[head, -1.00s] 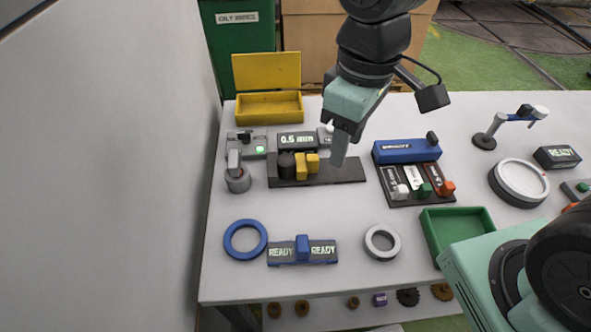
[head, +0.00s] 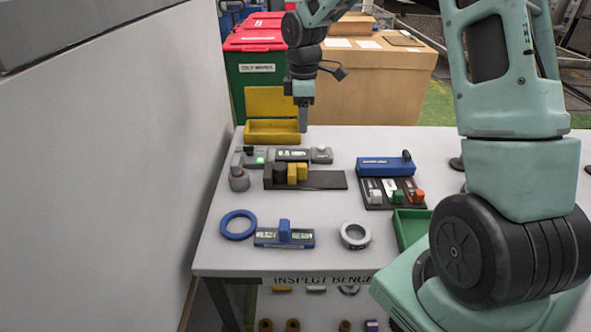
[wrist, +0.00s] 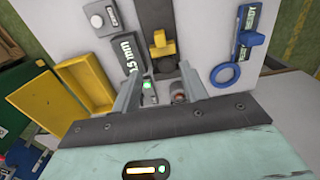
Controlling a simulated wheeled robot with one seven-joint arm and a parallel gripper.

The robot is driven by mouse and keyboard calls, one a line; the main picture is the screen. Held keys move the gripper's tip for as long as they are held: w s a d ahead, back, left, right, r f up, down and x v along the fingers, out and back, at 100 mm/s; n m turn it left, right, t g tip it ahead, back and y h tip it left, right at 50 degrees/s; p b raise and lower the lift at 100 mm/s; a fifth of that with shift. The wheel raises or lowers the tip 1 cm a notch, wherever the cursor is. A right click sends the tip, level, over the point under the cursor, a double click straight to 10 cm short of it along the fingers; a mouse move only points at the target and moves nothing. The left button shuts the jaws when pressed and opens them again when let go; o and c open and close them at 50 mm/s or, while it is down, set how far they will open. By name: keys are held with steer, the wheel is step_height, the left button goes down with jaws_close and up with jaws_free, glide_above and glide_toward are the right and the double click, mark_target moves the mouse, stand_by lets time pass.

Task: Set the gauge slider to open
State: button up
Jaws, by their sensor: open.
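The gauge is a dark rail (head: 325,180) on the bench, with a yellow slider block (head: 297,173) and a dark round part (head: 280,174) at its left end. In the wrist view the yellow slider (wrist: 160,44) and the display (wrist: 127,56) show beyond my fingertips. My gripper (head: 303,128) is open and empty, and appears near the right end of the yellow bin, up and back from the gauge. In the wrist view its fingers (wrist: 160,82) stand apart, pointing toward the gauge's dark end.
A grey box with a green light (head: 254,159) and a grey post (head: 239,179) stand left of the gauge. The yellow bin (head: 272,138) is behind. A blue panel (head: 385,164) is right; a blue ring (head: 238,224) and READY slider (head: 285,236) are in front. A wall (head: 110,170) rises left.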

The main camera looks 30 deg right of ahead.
mark_target(302, 165)
step_height(302, 165, down, 16)
steer(key=shift+r+p, duration=0.15)
steer(key=shift+p, duration=0.85)
